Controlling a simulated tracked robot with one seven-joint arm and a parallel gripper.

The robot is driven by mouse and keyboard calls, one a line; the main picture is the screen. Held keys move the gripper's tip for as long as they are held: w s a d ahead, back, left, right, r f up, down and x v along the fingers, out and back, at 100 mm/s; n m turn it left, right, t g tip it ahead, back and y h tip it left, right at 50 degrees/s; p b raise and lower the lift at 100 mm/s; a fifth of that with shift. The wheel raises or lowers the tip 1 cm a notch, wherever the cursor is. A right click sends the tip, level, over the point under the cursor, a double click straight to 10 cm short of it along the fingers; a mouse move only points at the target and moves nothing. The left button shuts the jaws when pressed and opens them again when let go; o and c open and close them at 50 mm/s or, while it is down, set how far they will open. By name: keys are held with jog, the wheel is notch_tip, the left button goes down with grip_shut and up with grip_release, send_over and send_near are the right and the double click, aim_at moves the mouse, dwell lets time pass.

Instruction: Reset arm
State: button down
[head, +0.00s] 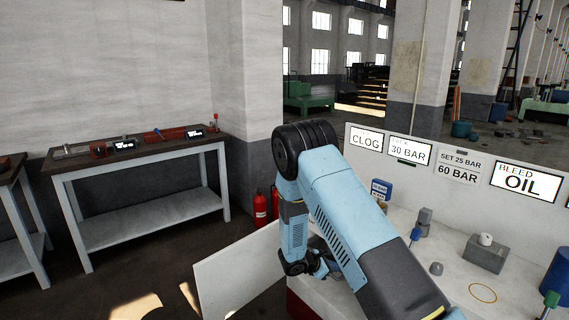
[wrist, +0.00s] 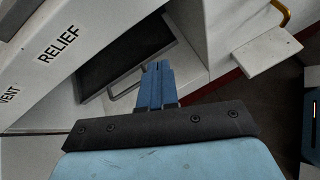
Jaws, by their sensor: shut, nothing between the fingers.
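My blue arm (head: 345,215) rises in front of the white bench in the head view and folds down at its dark elbow. The gripper end is low behind the arm in that view, and its fingers cannot be made out there. In the wrist view my gripper (wrist: 158,68) shows two blue fingers pressed together with nothing between them. Beyond the fingertips are a dark recessed panel (wrist: 125,50) and a grey bar handle (wrist: 128,82) on a white cabinet. I cannot tell whether the fingertips touch anything.
The white bench (head: 445,285) holds a grey block (head: 485,254), a yellow ring (head: 482,293) and a blue cylinder (head: 556,272). Signs such as CLOG (head: 367,142) line its back panel. A white panel (head: 240,275) and red extinguishers (head: 260,208) stand left of my arm.

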jog(key=s+d+r+m+g+y, duration=0.1)
jog(key=s+d+r+m, duration=0.25)
jog(key=r, duration=0.65)
jog(key=s+d+r+m+g+y, duration=0.15)
jog(key=s+r+m, duration=0.35)
jog(key=r, duration=0.6)
jog(key=s+d+r+m+g+y, duration=0.1)
jog(key=s+d+r+m, duration=0.3)
jog(key=r, duration=0.6)
jog(key=s+a+r+m+t+y, duration=0.1)
jog(key=s+r+m+y, duration=0.1)
jog(key=s+r, duration=0.3)
jog(key=s+a+r+m+t+y, duration=0.1)
jog(key=s+r+m+y, duration=0.1)
jog(key=s, duration=1)
jog(key=s+a+r+m+t+y, duration=0.1)
jog(key=s+r+m+y, duration=0.1)
jog(key=s+r+m, duration=0.2)
jog(key=s+r, duration=0.3)
jog(key=s, duration=0.2)
jog(key=shift+s+a+r+t+y, duration=0.15)
jog(key=shift+a+r+t+y, duration=0.1)
jog(key=shift+r+t+y, duration=0.1)
jog(key=shift+a, duration=0.1)
